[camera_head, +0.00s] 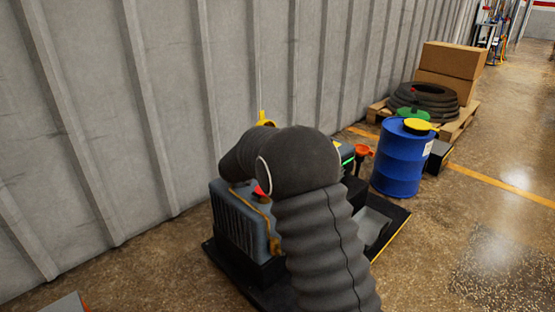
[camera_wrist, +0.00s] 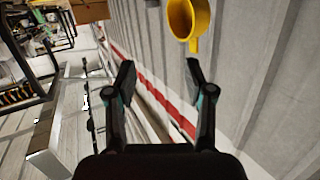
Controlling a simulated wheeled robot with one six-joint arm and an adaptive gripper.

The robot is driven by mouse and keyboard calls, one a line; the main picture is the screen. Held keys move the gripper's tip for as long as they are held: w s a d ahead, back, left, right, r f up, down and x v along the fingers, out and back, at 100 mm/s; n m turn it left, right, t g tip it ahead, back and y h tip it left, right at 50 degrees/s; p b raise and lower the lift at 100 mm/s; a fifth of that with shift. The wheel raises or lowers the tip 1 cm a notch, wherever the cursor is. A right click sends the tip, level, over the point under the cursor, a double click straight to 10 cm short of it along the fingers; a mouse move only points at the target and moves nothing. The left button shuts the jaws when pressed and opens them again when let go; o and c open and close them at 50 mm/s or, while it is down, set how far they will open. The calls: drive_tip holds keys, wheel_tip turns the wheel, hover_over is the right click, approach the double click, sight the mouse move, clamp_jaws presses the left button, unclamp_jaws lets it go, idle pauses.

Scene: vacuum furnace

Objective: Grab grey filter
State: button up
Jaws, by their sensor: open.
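My gripper (camera_wrist: 160,72) shows in the wrist view with its two dark fingers spread apart and nothing between them. The wrist view looks along the ribbed wall. In the head view my sleeved arm hides the gripper. I cannot pick out a grey filter for certain in either view. A grey-blue finned unit (camera_head: 240,222) stands on a black base to the left of my arm, partly covered by it. A yellow ring-like piece with a handle (camera_wrist: 190,18) is beyond the fingertips in the wrist view, cut off by the top edge.
A blue drum (camera_head: 402,160) with a yellow cap stands right of the black base (camera_head: 394,232). Behind it, a pallet holds black coiled hose (camera_head: 425,98) and cardboard boxes (camera_head: 450,70). A grey ribbed wall (camera_head: 150,100) runs behind the unit. The floor at right is clear.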

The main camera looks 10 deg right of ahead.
drive_tip(key=shift+m+g+h, duration=0.4)
drive_tip(key=shift+h, duration=0.5)
drive_tip(key=w+d+f, duration=0.2)
drive_tip(key=w, duration=0.2)
drive_tip(key=w+d+f+b, duration=0.1)
drive_tip(key=w+d+f, duration=0.1)
drive_tip(key=w, duration=0.1)
drive_tip(key=w+d+f, duration=0.2)
drive_tip(key=w, duration=0.2)
drive_tip(key=shift+w+d+f, duration=0.15)
drive_tip(key=shift+w+d, duration=0.05)
drive_tip(key=shift+w, duration=0.1)
drive_tip(key=shift+w+d, duration=0.25)
drive_tip(key=shift+w, duration=0.2)
drive_tip(key=shift+c, duration=0.2)
clamp_jaws()
